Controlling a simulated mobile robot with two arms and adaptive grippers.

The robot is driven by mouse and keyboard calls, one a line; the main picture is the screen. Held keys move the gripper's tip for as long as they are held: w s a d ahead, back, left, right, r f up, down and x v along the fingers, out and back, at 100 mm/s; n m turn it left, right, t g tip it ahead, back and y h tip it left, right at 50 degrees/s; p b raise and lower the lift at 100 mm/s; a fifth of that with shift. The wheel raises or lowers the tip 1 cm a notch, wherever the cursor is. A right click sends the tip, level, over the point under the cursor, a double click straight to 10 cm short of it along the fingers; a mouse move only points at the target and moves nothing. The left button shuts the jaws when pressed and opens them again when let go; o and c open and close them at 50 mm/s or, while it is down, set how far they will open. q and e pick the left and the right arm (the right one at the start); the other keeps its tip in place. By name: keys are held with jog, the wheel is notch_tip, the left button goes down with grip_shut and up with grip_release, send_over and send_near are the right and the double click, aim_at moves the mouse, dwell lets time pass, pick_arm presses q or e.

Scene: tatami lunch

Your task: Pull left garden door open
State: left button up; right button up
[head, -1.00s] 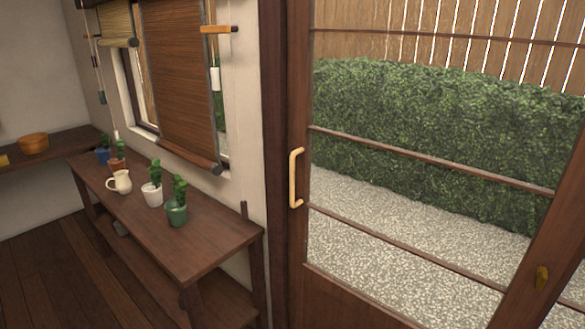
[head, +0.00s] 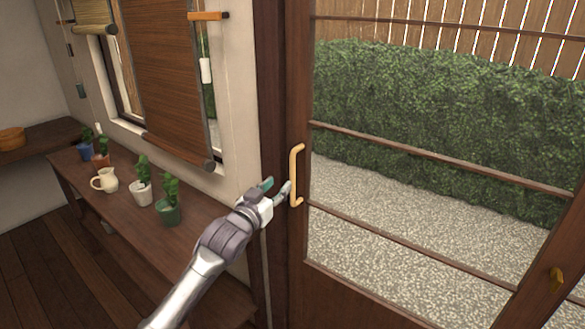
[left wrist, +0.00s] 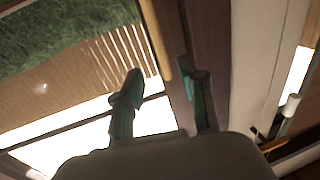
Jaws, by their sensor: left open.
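The garden door (head: 298,245) is a dark wooden frame with clear panes. It looks closed against the dark post. A pale wooden bar handle (head: 294,178) stands upright on its left stile. My left gripper (head: 277,188) is open just left of the handle's lower half, one finger overlapping or very near it in the head view. Whether it touches is unclear. In the left wrist view, both teal-padded fingers (left wrist: 160,103) are spread, with dark wood framing behind and between them. My right gripper is out of view.
A wooden side table (head: 120,222) with a cream jug (head: 105,180) and several potted plants stands left of my left arm. A bamboo blind (head: 165,80) hangs over the window. Gravel and hedge lie outside.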

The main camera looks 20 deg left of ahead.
aim_at(291, 171)
pick_arm(q)
jog(key=w, duration=0.3)
jog(key=w+d, duration=0.1)
jog(key=w, duration=0.2)
jog(key=w+p, duration=0.1)
jog(key=w, duration=0.2)
jog(key=shift+w+d+f, duration=0.1)
jog(key=shift+w+d, duration=0.15)
jog(key=shift+w, duration=0.1)
grip_shut()
